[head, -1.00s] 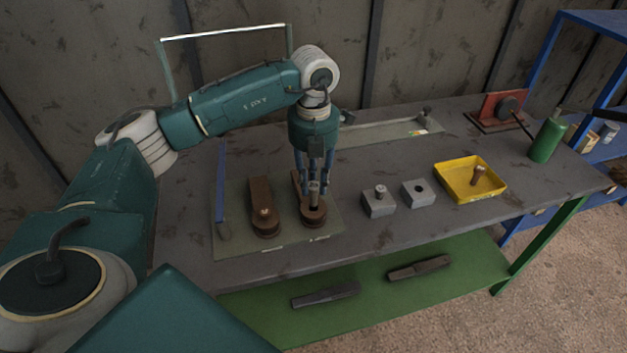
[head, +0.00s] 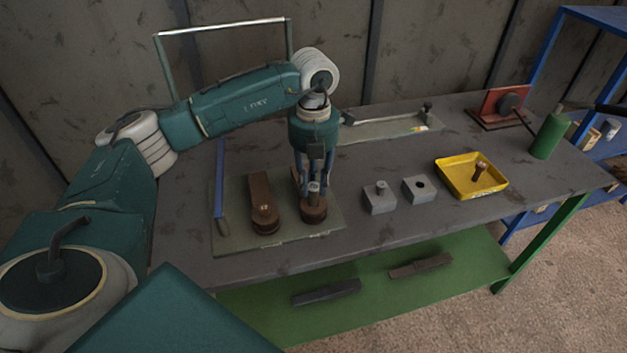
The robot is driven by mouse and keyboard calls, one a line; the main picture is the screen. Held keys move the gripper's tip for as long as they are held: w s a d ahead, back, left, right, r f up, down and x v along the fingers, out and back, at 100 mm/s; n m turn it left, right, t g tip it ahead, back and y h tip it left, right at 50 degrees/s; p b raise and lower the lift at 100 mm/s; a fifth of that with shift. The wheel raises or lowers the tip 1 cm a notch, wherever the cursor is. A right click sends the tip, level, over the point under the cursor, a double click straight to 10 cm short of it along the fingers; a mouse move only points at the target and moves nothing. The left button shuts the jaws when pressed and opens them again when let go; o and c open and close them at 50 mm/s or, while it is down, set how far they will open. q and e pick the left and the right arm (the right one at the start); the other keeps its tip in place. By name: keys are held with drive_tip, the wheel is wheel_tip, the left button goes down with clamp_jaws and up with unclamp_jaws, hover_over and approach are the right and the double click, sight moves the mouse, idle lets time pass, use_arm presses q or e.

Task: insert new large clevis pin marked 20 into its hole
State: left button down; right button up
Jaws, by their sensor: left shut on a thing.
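My left gripper (head: 314,187) points straight down over the round end of the right-hand brown bracket (head: 313,213). It is shut on a clevis pin (head: 314,197), a small grey-brown piece whose number is too small to read. The pin stands about upright at the bracket's round end. I cannot tell how deep it sits in the hole, as the fingers and pin cover it. A second brown bracket (head: 261,195) lies just to the left, with a pin head or hole at its round end. My right gripper is not in view.
Both brackets lie on a grey-green mat (head: 232,238). To the right are a grey block with a pin (head: 379,199), a grey block with a hole (head: 417,189) and a yellow tray (head: 456,187) holding a brown pin. A green cylinder (head: 549,139) stands further right.

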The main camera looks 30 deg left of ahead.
sight(313, 186)
use_arm(q)
drive_tip(key=shift+f+b, duration=1.25)
drive_tip(key=shift+f, duration=0.6)
drive_tip(key=c, duration=1.4)
unclamp_jaws()
drive_tip(key=shift+o, duration=0.2)
drive_tip(key=shift+r, duration=0.1)
wheel_tip(313, 186, up, 12)
